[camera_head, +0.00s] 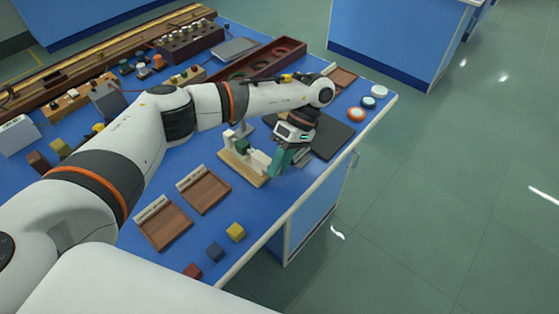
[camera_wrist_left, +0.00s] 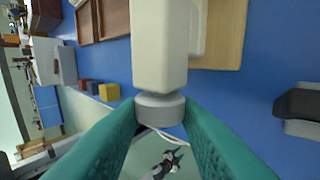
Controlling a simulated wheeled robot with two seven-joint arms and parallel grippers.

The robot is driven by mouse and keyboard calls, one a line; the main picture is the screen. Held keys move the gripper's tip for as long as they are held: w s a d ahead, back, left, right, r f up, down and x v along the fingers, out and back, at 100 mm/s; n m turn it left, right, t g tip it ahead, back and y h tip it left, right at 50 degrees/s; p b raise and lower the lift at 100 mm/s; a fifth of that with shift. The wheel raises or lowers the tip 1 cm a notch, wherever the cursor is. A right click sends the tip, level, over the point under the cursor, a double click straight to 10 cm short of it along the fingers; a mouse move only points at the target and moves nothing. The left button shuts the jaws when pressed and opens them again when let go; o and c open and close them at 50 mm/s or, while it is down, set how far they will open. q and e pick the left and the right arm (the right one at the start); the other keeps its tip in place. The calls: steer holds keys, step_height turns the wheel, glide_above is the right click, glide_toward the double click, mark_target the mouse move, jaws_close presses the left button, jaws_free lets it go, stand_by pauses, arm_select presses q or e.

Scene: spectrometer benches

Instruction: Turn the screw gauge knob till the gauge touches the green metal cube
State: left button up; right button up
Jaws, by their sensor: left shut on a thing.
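The white screw gauge (camera_head: 258,163) lies on a light wooden base (camera_head: 240,172) near the right part of the blue bench. A dark green cube (camera_head: 242,146) sits at the gauge's left end. Whether the gauge touches it is too small to tell. My left gripper (camera_head: 281,158), with teal fingers, is at the gauge's right end. In the left wrist view its fingers are shut on the grey knob (camera_wrist_left: 160,107), one on each side. The white barrel (camera_wrist_left: 160,45) extends from the knob. The cube is not visible there. My right gripper is not in view.
Two brown trays (camera_head: 164,225) lie left of the gauge. Yellow, blue and red cubes (camera_head: 214,251) stand near the bench's front edge. A dark flat board (camera_head: 332,136) and small round pots (camera_head: 368,102) are to the right. My left arm spans the bench.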

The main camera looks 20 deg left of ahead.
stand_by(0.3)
arm_select(q)
steer(key=o, duration=1)
steer(key=shift+c, duration=0.2)
steer(key=shift+r, duration=0.1)
steer(key=v, duration=1.2)
